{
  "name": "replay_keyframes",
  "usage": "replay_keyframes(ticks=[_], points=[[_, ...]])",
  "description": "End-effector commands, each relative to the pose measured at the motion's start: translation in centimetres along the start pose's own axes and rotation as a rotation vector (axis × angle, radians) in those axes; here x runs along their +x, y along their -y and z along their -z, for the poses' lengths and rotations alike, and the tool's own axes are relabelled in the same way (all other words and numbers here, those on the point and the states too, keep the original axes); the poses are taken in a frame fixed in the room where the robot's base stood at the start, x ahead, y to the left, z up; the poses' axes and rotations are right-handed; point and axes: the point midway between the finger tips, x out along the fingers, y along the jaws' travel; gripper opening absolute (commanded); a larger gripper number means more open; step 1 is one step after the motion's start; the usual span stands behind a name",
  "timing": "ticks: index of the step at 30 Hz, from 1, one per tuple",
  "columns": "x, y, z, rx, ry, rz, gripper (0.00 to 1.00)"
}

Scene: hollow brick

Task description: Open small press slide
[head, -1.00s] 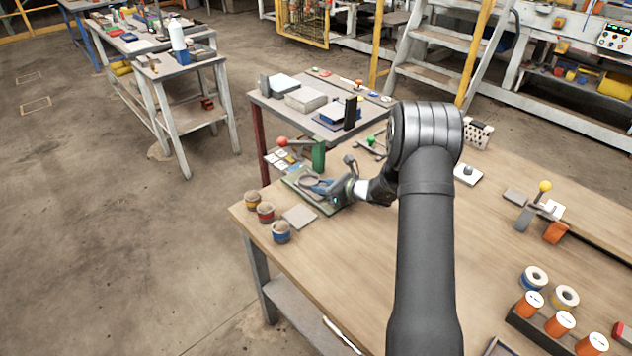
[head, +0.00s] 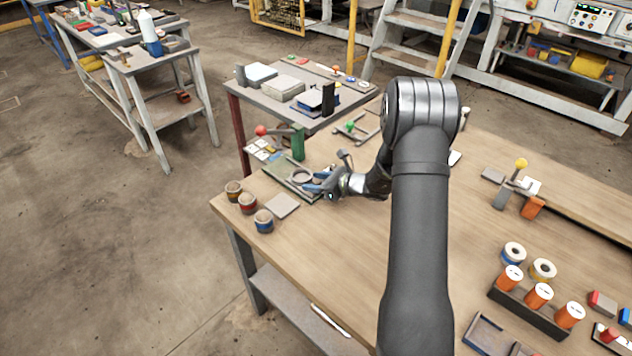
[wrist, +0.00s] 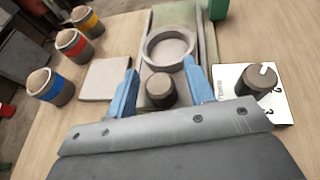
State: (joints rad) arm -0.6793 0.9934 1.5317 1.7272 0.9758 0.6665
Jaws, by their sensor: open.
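The small press slide (wrist: 155,97) is a grey piece with a round ring (wrist: 170,48) and a short dark cylindrical knob (wrist: 160,90). It lies on a green base with side rails; the ring also shows in the head view (head: 302,176). My gripper (wrist: 160,66) is open, with one blue finger on each side of the knob. The fingertips reach towards the near edge of the ring. I see a gap beside the knob on both sides. In the head view my gripper (head: 317,186) comes from the right and hides the knob.
Several banded pots (wrist: 74,43) and a flat grey plate (wrist: 105,78) stand left of the slide. A white plate with a dark dial (wrist: 262,80) is close on the right. A green post (head: 298,142) with a red-ball lever rises behind. The bench's front middle is clear.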

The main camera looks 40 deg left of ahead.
Motion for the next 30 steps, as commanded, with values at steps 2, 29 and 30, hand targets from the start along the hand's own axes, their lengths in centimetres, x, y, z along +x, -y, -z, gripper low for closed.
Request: replay_keyframes(ticks=[2,29,30], points=[[-0.4,0.1,0.0,0.000,0.001,0.001,0.48],[-17.1,0.0,0.0,0.000,0.001,0.001,0.48],[-17.2,0.0,0.0,0.000,0.000,0.000,0.48]])
